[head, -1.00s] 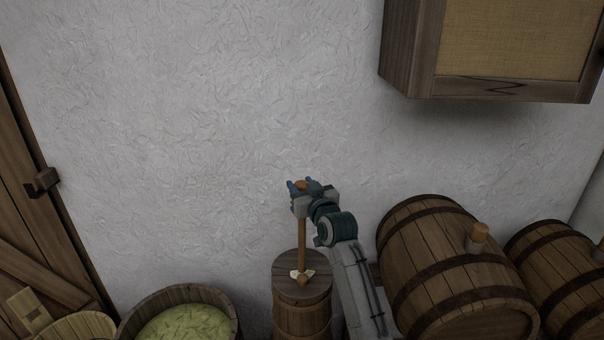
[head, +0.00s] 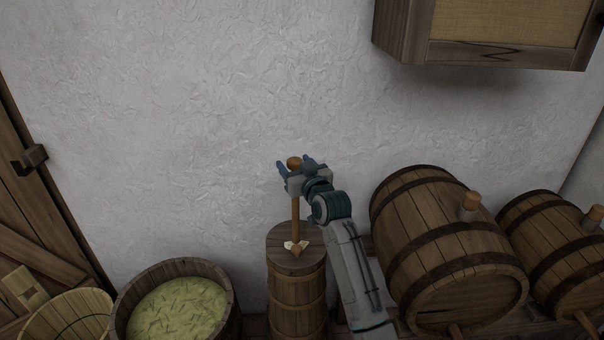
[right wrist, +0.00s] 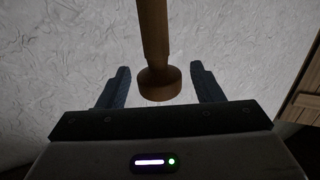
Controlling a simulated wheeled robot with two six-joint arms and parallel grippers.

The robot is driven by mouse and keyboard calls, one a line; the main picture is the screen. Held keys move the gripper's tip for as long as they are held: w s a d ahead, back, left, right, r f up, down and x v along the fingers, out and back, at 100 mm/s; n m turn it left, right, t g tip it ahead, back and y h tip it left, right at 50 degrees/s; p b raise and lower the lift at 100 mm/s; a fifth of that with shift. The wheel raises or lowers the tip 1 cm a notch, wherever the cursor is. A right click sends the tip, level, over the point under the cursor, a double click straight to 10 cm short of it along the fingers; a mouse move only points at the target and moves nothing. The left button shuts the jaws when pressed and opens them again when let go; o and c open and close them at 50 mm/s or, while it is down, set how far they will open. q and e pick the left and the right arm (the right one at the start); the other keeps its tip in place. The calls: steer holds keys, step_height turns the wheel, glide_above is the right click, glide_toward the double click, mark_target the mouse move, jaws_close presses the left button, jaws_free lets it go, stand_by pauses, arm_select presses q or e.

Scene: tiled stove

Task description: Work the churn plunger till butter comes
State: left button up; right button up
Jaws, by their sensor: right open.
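The churn (head: 297,300) is a narrow upright wooden barrel with a flat lid, low in the middle of the head view. Its plunger (head: 296,220) is an upright wooden rod rising from the lid, with a rounded knob on top. Pale yellowish bits (head: 297,245) lie on the lid around the rod's foot. My right gripper (head: 295,165) is open at the plunger's top, its fingers on either side of the knob. In the right wrist view the plunger's knob (right wrist: 159,84) sits between the two spread fingers, with gaps on both sides. My left gripper is not in view.
Two barrels lie on their sides to the right, a large one (head: 440,255) close to my right arm. A tub of green-yellow contents (head: 232,300) stands left of the churn. A wall cabinet (head: 400,35) hangs at upper right. The wall behind is bare.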

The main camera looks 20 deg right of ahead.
arm_select(q)
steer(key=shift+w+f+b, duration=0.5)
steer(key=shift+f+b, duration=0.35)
steer(key=shift+b, duration=0.05)
arm_select(e)
steer(key=s+d, duration=0.1)
steer(key=s, duration=0.9)
steer(key=shift+d+f, duration=0.1)
